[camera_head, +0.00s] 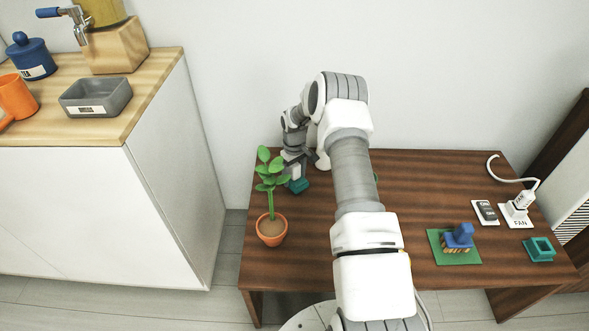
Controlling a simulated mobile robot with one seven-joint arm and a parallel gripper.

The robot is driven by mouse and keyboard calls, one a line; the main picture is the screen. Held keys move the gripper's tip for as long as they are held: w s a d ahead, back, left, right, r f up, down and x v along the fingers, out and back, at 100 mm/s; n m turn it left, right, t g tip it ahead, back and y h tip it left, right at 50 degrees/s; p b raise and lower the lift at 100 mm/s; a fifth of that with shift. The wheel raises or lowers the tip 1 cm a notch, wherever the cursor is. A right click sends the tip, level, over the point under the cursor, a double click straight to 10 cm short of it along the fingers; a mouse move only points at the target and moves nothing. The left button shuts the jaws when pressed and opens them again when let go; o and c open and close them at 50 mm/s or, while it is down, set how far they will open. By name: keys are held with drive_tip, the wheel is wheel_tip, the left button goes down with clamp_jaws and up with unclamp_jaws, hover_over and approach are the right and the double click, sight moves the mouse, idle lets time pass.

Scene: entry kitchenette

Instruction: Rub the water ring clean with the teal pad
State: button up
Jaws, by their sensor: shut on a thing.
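My gripper (296,172) is at the far left part of the brown table, low over the wood, behind the potted plant. It is shut on the teal pad (299,186), whose lower end is at or close to the tabletop; I cannot tell whether it touches. Plant leaves cover part of the gripper and the pad. I cannot make out the water ring; my arm and the plant hide part of the table.
The potted plant (271,229) stands just in front of my gripper. At the right are a blue-handled brush (459,236) on a green mat (437,242), a teal square holder (539,249), a switch (485,212) and a FAN plug (516,214). A counter (140,95) stands left.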

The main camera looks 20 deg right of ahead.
drive_tip(key=shift+s+a+f+p, duration=0.1)
drive_tip(key=shift+s+a+p, duration=0.4)
drive_tip(key=shift+s, duration=0.6)
drive_tip(key=shift+s+a+r+p, duration=0.1)
drive_tip(key=shift+s+a+p, duration=0.45)
drive_tip(key=shift+s, duration=0.6)
drive_tip(key=shift+s+a+f+p, duration=0.1)
drive_tip(key=shift+s+a+p, duration=0.4)
drive_tip(key=shift+s, duration=0.6)
drive_tip(key=shift+d, duration=0.15)
wheel_tip(320, 180, up, 6)
drive_tip(key=p, duration=0.3)
drive_tip(key=shift+p, duration=0.4)
drive_tip(key=shift+w, duration=0.1)
drive_tip(key=shift+r+p, duration=0.8)
drive_tip(key=shift+r, duration=0.75)
